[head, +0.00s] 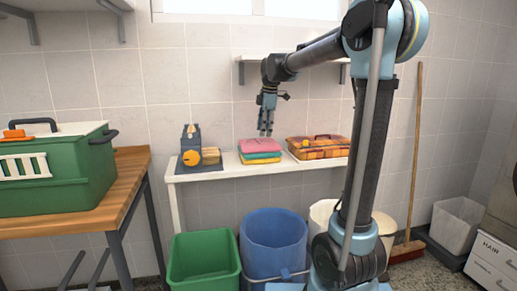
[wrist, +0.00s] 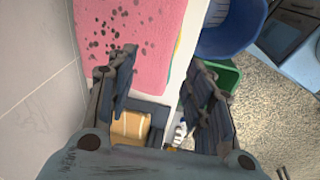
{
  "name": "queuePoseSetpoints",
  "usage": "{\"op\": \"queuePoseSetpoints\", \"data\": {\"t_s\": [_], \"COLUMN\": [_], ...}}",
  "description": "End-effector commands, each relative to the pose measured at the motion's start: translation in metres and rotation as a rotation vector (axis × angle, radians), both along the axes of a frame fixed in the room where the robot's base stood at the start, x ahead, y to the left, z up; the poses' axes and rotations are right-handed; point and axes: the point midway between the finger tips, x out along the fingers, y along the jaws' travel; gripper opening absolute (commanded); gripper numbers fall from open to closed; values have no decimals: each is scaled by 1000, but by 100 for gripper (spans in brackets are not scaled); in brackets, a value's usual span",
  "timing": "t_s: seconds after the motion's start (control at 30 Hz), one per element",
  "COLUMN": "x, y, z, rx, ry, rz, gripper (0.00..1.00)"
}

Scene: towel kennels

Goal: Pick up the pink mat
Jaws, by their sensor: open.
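The pink mat (head: 259,145) lies folded on top of a stack of coloured cloths on a narrow white shelf table (head: 215,172). In the wrist view the pink mat (wrist: 150,28) fills the upper left and shows dark grey spots. My gripper (head: 266,130) hangs fingers down just above the stack in the head view, apart from it. In the wrist view my gripper (wrist: 163,62) has its two fingers spread wide, with nothing between them. The left finger overlaps the near edge of the mat in that view.
A blue bin (head: 273,243) and a green bin (head: 205,262) stand below. A tiled wall (head: 165,80) is behind.

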Motion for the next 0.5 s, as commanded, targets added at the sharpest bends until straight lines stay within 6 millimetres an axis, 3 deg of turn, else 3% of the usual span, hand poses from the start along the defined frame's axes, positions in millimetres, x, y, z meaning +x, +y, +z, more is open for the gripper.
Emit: {"op": "queuePoseSetpoints", "data": {"t_s": [0.13,0.5], "x": [2,5], "y": [3,7], "z": [-21,-49], "rx": [0,0], "ry": [0,0], "rz": [0,0], "gripper": [47,47]}}
